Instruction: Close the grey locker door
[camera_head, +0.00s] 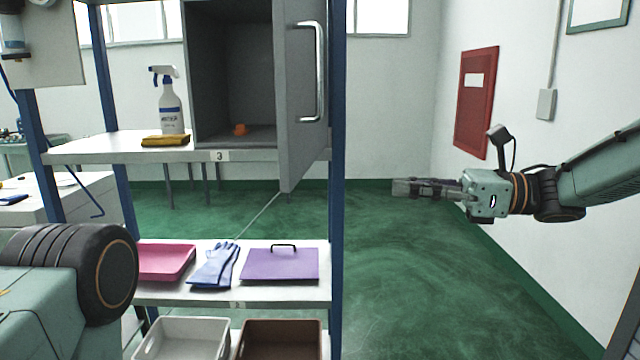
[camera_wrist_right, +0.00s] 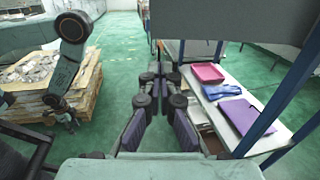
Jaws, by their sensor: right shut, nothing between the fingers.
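The grey locker (camera_head: 235,70) stands on the upper shelf with its dark inside showing. Its grey door (camera_head: 300,130) is swung open at the locker's right side and carries a vertical metal handle (camera_head: 319,72). An orange object (camera_head: 240,129) lies inside. My right gripper (camera_head: 398,188) is shut and empty, to the right of the door and apart from it. In the right wrist view its fingers (camera_wrist_right: 156,80) point forward, and a grey panel, seemingly the door (camera_wrist_right: 240,20), crosses the top. In the head view part of my left arm shows at lower left, but its gripper is out of that view.
A blue post (camera_head: 337,230) rises beside the door. The lower shelf holds a pink tray (camera_head: 166,262), blue gloves (camera_head: 214,265) and a purple lid (camera_head: 280,266). Green floor right of the shelf is clear.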

